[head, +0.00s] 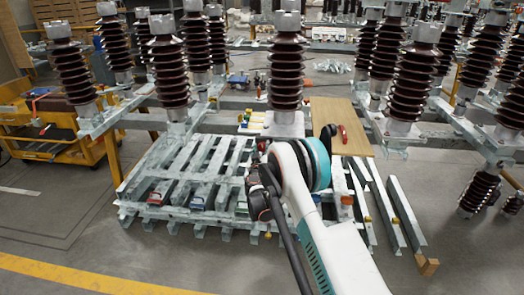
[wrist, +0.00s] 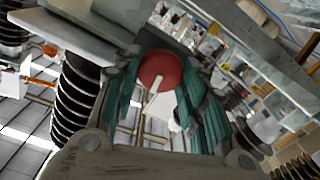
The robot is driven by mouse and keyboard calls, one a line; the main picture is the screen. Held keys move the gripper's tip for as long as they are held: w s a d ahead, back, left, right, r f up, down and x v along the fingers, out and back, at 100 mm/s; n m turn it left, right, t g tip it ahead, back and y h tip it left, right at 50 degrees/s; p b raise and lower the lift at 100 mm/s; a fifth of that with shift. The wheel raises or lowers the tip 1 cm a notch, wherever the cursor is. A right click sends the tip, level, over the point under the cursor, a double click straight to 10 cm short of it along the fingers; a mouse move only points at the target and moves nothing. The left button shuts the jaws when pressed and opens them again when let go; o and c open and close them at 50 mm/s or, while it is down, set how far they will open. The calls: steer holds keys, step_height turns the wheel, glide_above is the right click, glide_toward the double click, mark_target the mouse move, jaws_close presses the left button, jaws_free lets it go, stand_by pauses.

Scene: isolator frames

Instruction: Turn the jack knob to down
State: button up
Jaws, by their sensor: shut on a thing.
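The jack knob (wrist: 162,66) is a round red disc in the upper middle of the wrist view. A pale bar (wrist: 153,96) runs from its centre down and slightly left. My gripper (wrist: 160,76) has its green-padded fingers on the left and right sides of the knob and is shut on it. The contact at the far edge of the knob is partly hidden by the fingers. In the head view my white and teal arm reaches toward the frames, and neither the knob nor the fingers can be made out there.
Brown ribbed insulators (head: 286,75) stand on grey steel beams around my arm. A stack of grey metal slats (head: 190,165) lies left of the arm. Loose beams (head: 405,213) lie to the right. A yellow cart (head: 50,125) stands far left. The front floor is clear.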

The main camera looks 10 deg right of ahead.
steer(key=shift+m, duration=0.7)
steer(key=o, duration=1.1)
steer(key=shift+c, duration=0.2)
steer(key=shift+s, duration=0.1)
steer(key=v, duration=1.2)
